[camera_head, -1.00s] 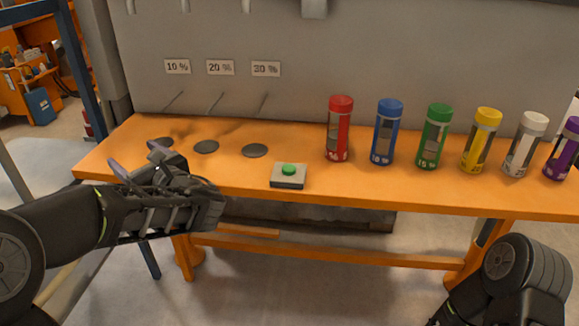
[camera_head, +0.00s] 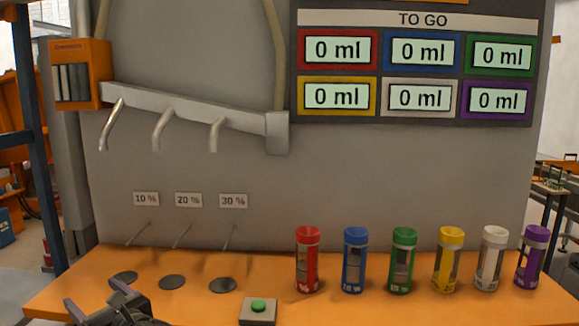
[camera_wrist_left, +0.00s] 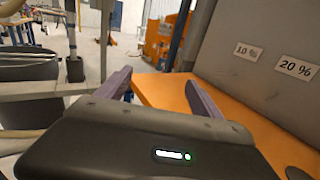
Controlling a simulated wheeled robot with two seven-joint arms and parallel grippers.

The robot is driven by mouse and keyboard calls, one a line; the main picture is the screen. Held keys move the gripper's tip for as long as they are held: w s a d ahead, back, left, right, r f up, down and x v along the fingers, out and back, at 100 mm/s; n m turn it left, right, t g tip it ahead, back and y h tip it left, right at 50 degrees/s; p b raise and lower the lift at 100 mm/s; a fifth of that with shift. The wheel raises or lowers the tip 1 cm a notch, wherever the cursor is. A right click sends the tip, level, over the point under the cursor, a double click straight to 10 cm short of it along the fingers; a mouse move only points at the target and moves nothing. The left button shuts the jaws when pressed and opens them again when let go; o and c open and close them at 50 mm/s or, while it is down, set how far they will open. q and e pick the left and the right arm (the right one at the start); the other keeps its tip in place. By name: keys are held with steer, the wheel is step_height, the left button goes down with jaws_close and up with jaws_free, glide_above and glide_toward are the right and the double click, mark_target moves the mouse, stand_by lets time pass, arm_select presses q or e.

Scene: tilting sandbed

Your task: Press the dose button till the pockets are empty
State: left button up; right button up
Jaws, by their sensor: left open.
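The dose button is a green dome (camera_head: 258,306) on a small grey box (camera_head: 258,315) at the front of the orange table (camera_head: 200,305) in the head view. My left gripper (camera_head: 97,300) is open and empty, left of the button and apart from it, near the left dark disc. In the left wrist view its two fingers (camera_wrist_left: 155,92) stand wide apart with nothing between them. The TO GO board (camera_head: 420,70) reads 0 ml in every coloured field. I cannot make out which parts are the pockets. My right gripper is out of view.
Dark round discs (camera_head: 172,282) lie below the 10 %, 20 % and 30 % labels (camera_head: 188,199). Several coloured cylinders (camera_head: 307,262) stand in a row right of the button. Bent spouts (camera_head: 162,130) and an orange slotted box (camera_head: 80,75) hang above on the grey wall.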

arm_select(q)
steer(key=shift+c, duration=0.3)
jaws_close()
stand_by(0.8)
stand_by(0.8)
